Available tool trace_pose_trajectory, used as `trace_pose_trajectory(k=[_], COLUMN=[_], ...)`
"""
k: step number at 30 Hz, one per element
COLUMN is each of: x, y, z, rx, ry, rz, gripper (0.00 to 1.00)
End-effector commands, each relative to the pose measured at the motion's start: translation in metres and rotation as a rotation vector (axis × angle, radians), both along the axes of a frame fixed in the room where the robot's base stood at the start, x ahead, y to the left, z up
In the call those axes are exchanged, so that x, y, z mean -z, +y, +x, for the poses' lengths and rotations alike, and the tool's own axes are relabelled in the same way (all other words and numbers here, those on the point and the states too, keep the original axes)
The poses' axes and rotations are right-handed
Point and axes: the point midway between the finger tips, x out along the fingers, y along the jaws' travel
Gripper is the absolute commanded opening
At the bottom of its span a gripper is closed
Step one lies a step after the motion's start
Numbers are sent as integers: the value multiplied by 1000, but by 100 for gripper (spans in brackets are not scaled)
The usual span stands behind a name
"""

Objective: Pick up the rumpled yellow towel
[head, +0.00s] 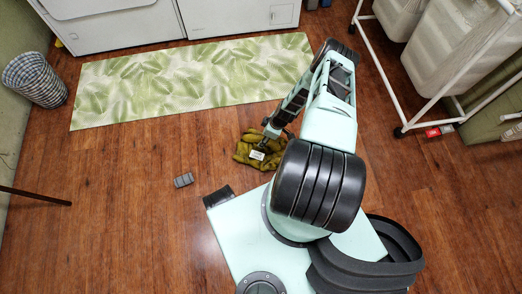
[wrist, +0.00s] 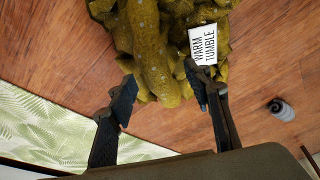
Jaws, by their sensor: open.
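The rumpled yellow towel (head: 254,151) lies in a heap on the wooden floor, just beyond the front of my base in the head view. It is olive-yellow and fills the top middle of the wrist view (wrist: 153,50). A white tag reading "WARM TUMBLE" (wrist: 203,44) shows on it. My gripper (wrist: 162,92) is open and empty between its fingers as far as I see. Its fingertips are at the towel's near edge; the right one overlaps the towel below the tag. I cannot tell whether they touch it. In the head view my gripper (head: 270,131) is right above the towel.
A small grey object (head: 184,180) lies on the floor left of the towel. A leaf-pattern mat (head: 190,80) lies before two white appliances (head: 125,22). A checked basket (head: 35,79) stands at left. A white-framed laundry cart (head: 440,60) stands at right. Floor left of the towel is mostly clear.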

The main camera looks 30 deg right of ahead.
Motion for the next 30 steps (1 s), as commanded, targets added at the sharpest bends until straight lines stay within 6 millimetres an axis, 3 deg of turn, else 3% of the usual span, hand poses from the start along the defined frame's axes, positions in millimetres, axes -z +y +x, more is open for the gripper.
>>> trace_pose_trajectory(k=[1, 4, 13, 25, 30], x=[13, 21, 23, 23, 23], y=[1, 3, 4, 4, 4], z=[1, 4, 4, 4, 4], rx=[2, 0, 0, 0, 0], ry=[0, 0, 0, 0, 0], rz=[1, 0, 0, 0, 0], gripper=[46, 46, 46, 2, 0])
